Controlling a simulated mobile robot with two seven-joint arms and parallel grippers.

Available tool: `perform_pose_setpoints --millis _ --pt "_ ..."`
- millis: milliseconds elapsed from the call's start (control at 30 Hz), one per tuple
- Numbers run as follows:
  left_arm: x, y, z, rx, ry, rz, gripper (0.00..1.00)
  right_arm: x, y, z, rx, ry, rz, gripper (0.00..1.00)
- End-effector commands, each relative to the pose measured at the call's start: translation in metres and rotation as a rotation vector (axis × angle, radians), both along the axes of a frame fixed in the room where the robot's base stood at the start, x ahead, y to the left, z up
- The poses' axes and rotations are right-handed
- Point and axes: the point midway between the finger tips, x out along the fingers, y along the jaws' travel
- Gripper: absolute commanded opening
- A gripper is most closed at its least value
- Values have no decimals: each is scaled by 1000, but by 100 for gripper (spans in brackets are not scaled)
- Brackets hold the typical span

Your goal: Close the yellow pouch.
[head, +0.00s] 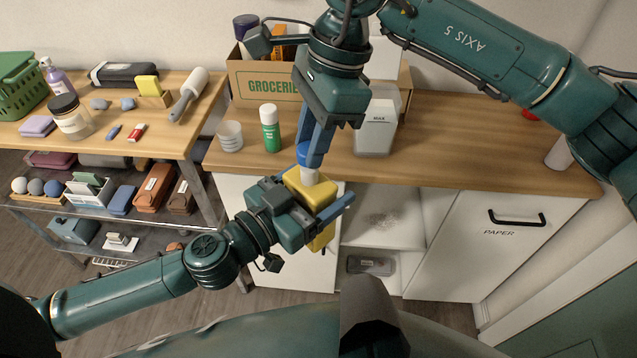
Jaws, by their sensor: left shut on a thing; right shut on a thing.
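The yellow pouch (325,238) hangs upright in front of the counter edge, with a pale spout (309,177) at its top. My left gripper (325,212) is shut on the pouch, and its hand hides much of the pouch's front. My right gripper (311,155) comes down from above and is shut on a small bright blue cap (301,152), right over the spout. The fingers partly cover the cap, so I cannot tell whether it is seated on the spout or just above it.
On the counter behind stand a green bottle with a white cap (270,132), stacked white cups (230,136), a groceries box (246,82) and a white container (375,135). An open cabinet shelf (385,228) lies below. The counter's right part is mostly clear.

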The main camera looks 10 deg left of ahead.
Motion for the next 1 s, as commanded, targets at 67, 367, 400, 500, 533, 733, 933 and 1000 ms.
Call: perform_pose_setpoints --millis 67,367,400,500,533,733,933,1000 --pt "0 0 3 -2 -6 -1 6 0 0 0 1 0 0 6" --pt "0 0 3 -2 -6 -1 6 -1 0 1 10 4 0 6" --pt "0 0 3 -2 -6 -1 6 -1 0 1 10 4 0 6" --pt "0 0 3 -2 -6 -1 6 -1 0 1 10 4 0 6" --pt "0 0 3 -2 -6 -1 6 -1 0 1 9 4 0 6" --pt "0 0 3 -2 -6 -1 6 -1 0 -8 9 5 0 6" --pt "0 0 3 -2 -6 -1 6 -1 0 -17 9 5 0 6" --pt "0 0 3 -2 -6 -1 6 -1 0 -17 9 4 0 6"
